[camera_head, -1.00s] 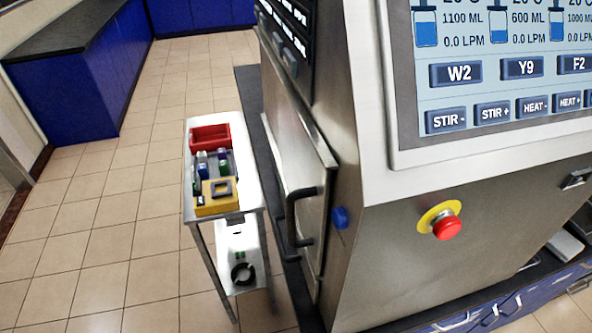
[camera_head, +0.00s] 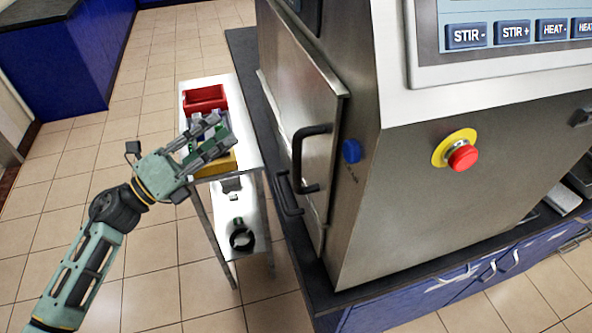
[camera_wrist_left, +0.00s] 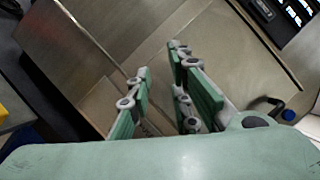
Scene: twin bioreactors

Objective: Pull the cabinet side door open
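The cabinet side door (camera_head: 295,85) is a steel panel on the left face of the steel cabinet, and it looks closed or nearly so. A black bar handle (camera_head: 305,160) is on its near part; a second dark curved bar (camera_head: 287,194) shows just below. My left gripper (camera_head: 217,133) is open and empty, left of the door and apart from the handle, over the cart in the picture. In the left wrist view its two green-padded fingers (camera_wrist_left: 160,92) are spread, with steel panels behind them. My right gripper is not in view.
A narrow cart (camera_head: 245,110) with a red bin (camera_head: 204,99) and a yellow box (camera_head: 222,163) stands left of the cabinet. A blue knob (camera_head: 351,151) and a red emergency button (camera_head: 462,157) are on the cabinet's front. Tiled floor is clear at the left.

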